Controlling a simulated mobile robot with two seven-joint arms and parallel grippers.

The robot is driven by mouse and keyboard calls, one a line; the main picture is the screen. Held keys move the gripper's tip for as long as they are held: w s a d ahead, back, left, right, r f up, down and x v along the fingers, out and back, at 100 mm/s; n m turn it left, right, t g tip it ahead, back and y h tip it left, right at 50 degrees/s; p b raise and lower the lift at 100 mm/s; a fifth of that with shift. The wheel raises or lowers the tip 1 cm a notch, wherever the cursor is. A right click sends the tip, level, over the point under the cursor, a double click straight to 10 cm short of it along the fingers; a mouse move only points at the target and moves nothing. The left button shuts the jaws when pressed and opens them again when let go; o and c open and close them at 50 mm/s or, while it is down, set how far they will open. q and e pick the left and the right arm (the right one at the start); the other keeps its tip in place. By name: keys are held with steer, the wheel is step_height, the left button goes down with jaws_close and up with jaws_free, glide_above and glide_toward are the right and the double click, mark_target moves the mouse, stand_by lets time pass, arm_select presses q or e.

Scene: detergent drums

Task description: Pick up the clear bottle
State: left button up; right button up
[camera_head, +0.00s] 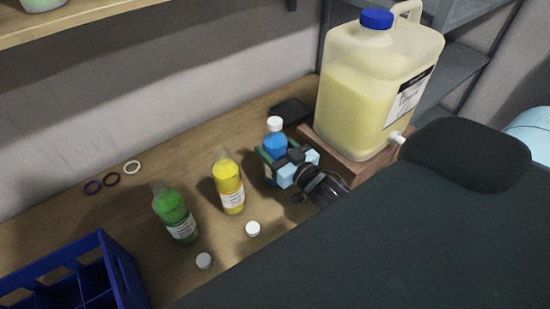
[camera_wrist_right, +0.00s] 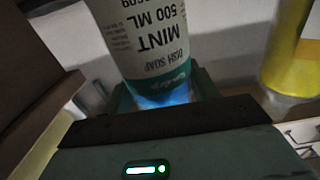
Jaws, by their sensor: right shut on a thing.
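A mint dish soap bottle with a white cap (camera_head: 275,123) and blue upper part stands upright on the wooden bench, in the grasp of my right gripper (camera_head: 277,163). In the wrist view the labelled bottle (camera_wrist_right: 155,45) sits between the fingers, with blue showing below its label. My right gripper is shut on it; its lower part is partly hidden in the head view. An uncapped bottle with yellow contents and a clear top (camera_head: 229,187) stands to its left. A similar bottle with green contents (camera_head: 175,213) stands farther left. My left gripper is not in view.
A large jug (camera_head: 345,105) with a blue cap and spout sits on a wooden stand (camera_head: 345,172) just right of my gripper. A blue crate (camera_head: 125,275) stands at lower left. Small rings (camera_head: 112,179) lie behind.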

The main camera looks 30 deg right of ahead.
mark_target(282, 143)
steer(key=shift+r, duration=0.7)
step_height(282, 143, up, 2)
steer(key=shift+r, duration=0.15)
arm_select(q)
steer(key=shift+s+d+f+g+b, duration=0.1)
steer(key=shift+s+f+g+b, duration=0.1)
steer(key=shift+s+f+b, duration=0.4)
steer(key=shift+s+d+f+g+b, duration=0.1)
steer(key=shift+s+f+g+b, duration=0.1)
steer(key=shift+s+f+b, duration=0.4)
arm_select(e)
steer(key=s+a, duration=0.3)
steer(key=s, duration=0.4)
steer(key=s+a+r, duration=0.1)
steer(key=s+a, duration=0.3)
steer(key=s, duration=0.3)
steer(key=shift+a+r, duration=0.25)
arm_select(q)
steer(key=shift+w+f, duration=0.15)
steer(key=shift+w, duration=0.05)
